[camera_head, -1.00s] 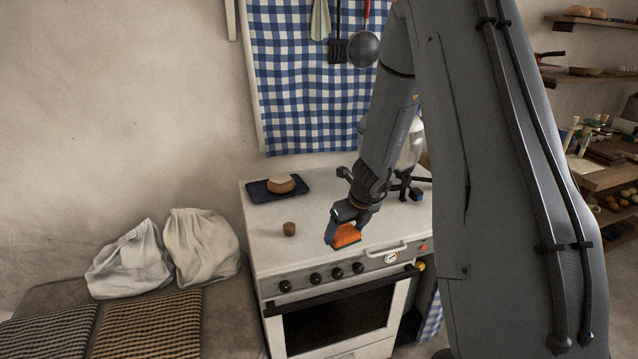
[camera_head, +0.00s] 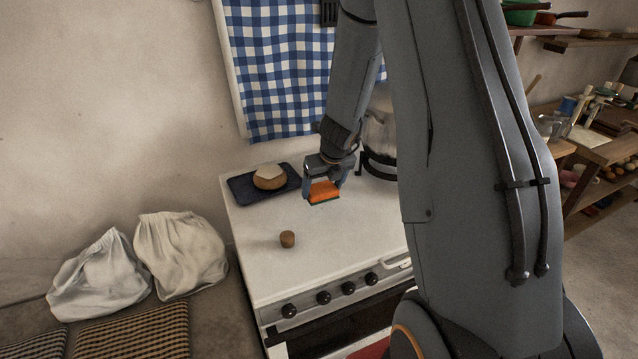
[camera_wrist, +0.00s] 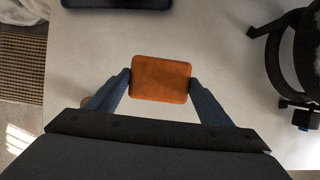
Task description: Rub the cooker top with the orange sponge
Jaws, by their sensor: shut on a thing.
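The orange sponge (camera_head: 323,190) has a dark green lower face. My gripper (camera_head: 323,186) is shut on it, one finger on each side, at the back middle of the white cooker top (camera_head: 340,235). In the wrist view the sponge (camera_wrist: 160,79) sits between the fingertips of my gripper (camera_wrist: 160,84), over the pale top. The green face is down toward the cooker top; I cannot tell for sure whether it touches.
A dark blue tray (camera_head: 243,190) with a round bread-like thing (camera_head: 269,177) lies left of the sponge. A small brown cork-like piece (camera_head: 287,239) stands nearer the front. A glass vessel on a black stand (camera_head: 378,165) is close on the right.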

